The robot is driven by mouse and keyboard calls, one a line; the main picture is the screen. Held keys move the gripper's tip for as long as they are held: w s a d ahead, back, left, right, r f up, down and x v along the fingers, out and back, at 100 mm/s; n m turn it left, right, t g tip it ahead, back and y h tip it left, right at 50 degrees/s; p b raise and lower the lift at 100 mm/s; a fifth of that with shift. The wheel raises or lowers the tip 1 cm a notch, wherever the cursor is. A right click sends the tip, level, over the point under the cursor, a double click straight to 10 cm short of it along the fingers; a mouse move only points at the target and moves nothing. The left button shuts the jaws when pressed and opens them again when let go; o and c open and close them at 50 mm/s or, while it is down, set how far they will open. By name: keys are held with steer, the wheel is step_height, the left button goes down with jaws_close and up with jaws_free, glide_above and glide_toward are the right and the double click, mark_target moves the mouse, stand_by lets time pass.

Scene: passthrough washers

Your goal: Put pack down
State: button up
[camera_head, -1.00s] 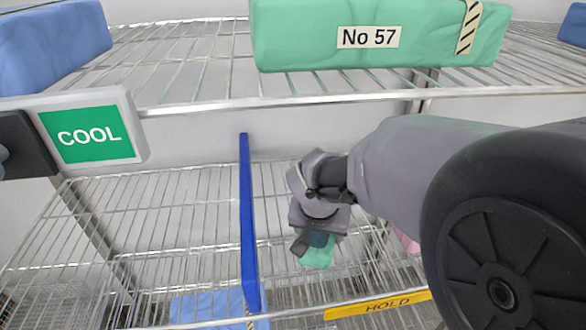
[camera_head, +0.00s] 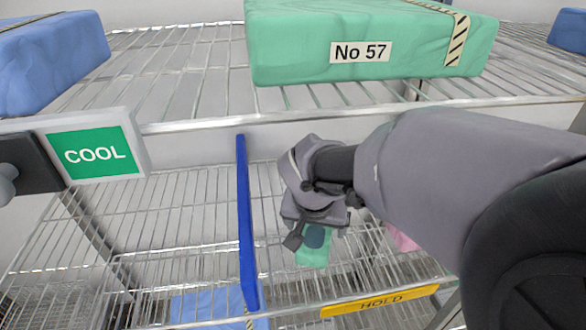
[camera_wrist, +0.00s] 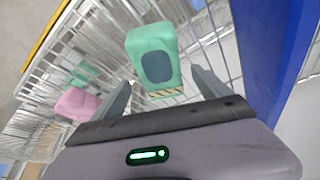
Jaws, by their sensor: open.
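A small green pack (camera_head: 312,250) with a dark patch sits on the lower wire shelf (camera_head: 190,215), right of the blue divider (camera_head: 247,225). In the wrist view the green pack (camera_wrist: 152,58) is just ahead of the fingertips, and its striped end faces my gripper. My gripper (camera_wrist: 160,92) is open, with one finger on each side of the pack's near end and no visible grip on it. In the head view my gripper (camera_head: 318,232) is above the pack and partly hides it.
The blue divider (camera_wrist: 275,50) stands close on the right in the wrist view. A pink pack (camera_wrist: 75,104) lies to the left. A yellow HOLD label (camera_head: 380,300) marks the shelf edge. A large green pack (camera_head: 370,45) is on the shelf above; a COOL sign (camera_head: 95,155) hangs left.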

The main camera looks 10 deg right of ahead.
steer(key=s+a, duration=0.1)
steer(key=s, duration=0.2)
steer(key=s+a, duration=0.2)
steer(key=s, duration=0.2)
steer(key=s+a, duration=0.1)
steer(key=s, duration=0.3)
steer(key=shift+a, duration=0.25)
steer(key=s+d+r+t+y, duration=0.1)
steer(key=s+d+r+y, duration=0.1)
steer(key=s+r, duration=0.4)
step_height(320, 180, up, 2)
steer(key=shift+t+y, duration=0.3)
steer(key=shift+y, duration=0.6)
steer(key=shift+s, duration=0.15)
